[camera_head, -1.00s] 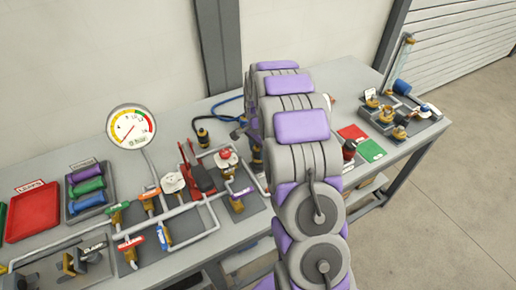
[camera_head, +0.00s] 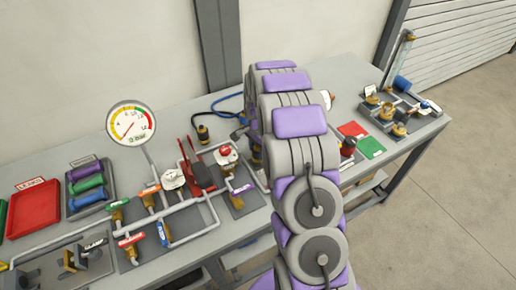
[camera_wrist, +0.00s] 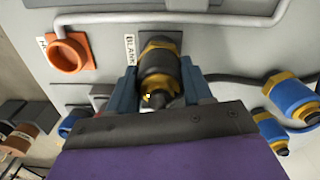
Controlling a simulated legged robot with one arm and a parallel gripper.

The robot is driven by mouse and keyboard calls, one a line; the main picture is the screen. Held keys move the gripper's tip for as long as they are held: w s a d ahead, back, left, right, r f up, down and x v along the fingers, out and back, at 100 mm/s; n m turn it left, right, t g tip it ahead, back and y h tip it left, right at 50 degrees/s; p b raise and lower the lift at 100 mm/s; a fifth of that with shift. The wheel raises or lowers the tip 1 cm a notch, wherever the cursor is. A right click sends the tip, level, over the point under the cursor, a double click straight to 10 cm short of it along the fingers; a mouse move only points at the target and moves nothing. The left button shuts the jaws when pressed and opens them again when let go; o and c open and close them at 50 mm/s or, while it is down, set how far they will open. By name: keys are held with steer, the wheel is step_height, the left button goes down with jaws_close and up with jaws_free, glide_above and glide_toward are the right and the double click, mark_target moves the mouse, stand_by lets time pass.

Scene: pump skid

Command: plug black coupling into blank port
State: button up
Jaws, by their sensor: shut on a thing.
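In the wrist view, my gripper (camera_wrist: 163,88) has its blue fingers shut on the black coupling (camera_wrist: 157,64), a dark cylinder with gold rings. Its dark tip points toward the camera. The far end of the coupling is right by the grey panel next to the white BLANK label (camera_wrist: 130,48). The blank port is hidden behind the coupling, so I cannot tell whether the coupling is seated in it. In the head view my arm hides the gripper and the held coupling.
An orange port (camera_wrist: 68,55) is to the left on the panel, below a pale pipe. Blue-and-gold couplings (camera_wrist: 290,97) and a dark hose (camera_wrist: 235,78) are to the right. The head view shows a bench with a pressure gauge (camera_head: 131,123), valves and a red tray (camera_head: 34,210).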

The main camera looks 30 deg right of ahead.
steer(key=shift+f, duration=0.3)
steer(key=o, duration=1.3)
steer(key=shift+c, duration=0.2)
steer(key=shift+r, duration=0.15)
step_height(320, 180, up, 17)
steer(key=p, duration=0.3)
